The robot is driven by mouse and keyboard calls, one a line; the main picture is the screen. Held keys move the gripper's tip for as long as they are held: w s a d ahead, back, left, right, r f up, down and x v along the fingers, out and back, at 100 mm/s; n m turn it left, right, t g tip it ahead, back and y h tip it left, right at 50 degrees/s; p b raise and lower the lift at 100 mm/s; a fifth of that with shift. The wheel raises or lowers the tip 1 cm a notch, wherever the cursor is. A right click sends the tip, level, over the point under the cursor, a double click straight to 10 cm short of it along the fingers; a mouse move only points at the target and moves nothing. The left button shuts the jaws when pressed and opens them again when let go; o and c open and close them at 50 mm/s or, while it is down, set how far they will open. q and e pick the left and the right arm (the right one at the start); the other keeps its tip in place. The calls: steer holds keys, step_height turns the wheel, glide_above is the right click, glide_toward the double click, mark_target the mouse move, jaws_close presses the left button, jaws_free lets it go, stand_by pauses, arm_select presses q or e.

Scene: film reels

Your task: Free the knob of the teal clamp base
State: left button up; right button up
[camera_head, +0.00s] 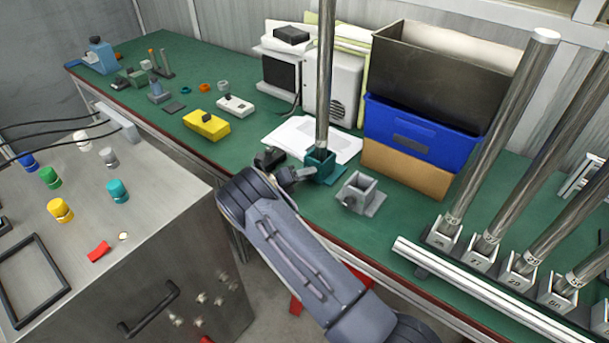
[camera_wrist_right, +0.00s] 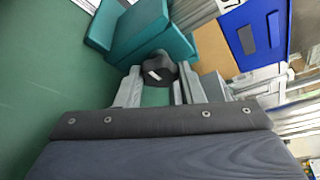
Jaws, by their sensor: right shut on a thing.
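The teal clamp base (camera_head: 323,170) stands on the green bench with a tall metal pole (camera_head: 325,80) upright in it. In the right wrist view the teal base (camera_wrist_right: 150,38) lies just beyond my fingers. Its dark knob (camera_wrist_right: 159,69), with a white mark, sits between the two fingers. My right gripper (camera_head: 298,174) is beside the base's left side, and in the wrist view its fingers (camera_wrist_right: 158,85) are shut on the knob. The knob is hidden or too small to tell in the head view. My left gripper is not in view.
An empty grey clamp base (camera_head: 360,194) stands close to the right. A blue crate (camera_head: 415,128) and cardboard box (camera_head: 405,170) are behind. Several poles stand in numbered bases (camera_head: 443,233) at the right.

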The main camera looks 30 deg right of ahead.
steer(key=o, duration=1)
steer(key=shift+r, duration=0.1)
steer(key=shift+r, duration=0.3)
step_height(320, 180, up, 3)
steer(key=shift+a+f, duration=0.1)
steer(key=o, duration=0.5)
steer(key=s+r, duration=0.1)
steer(key=a+r, duration=0.1)
steer(key=shift+s+a+r, duration=0.1)
steer(key=shift+s+r, duration=0.3)
steer(key=shift+s+a+r, duration=0.25)
steer(key=shift+s+r, duration=0.2)
steer(key=shift+r, duration=0.1)
steer(key=shift+s+a+r, duration=0.2)
steer(key=shift+s+r, duration=0.2)
steer(key=shift+r, duration=0.1)
steer(key=c, duration=0.5)
steer(key=s+a+r, duration=0.4)
steer(key=s+a, duration=0.1)
steer(key=s, duration=0.3)
steer(key=shift+s+r, duration=0.25)
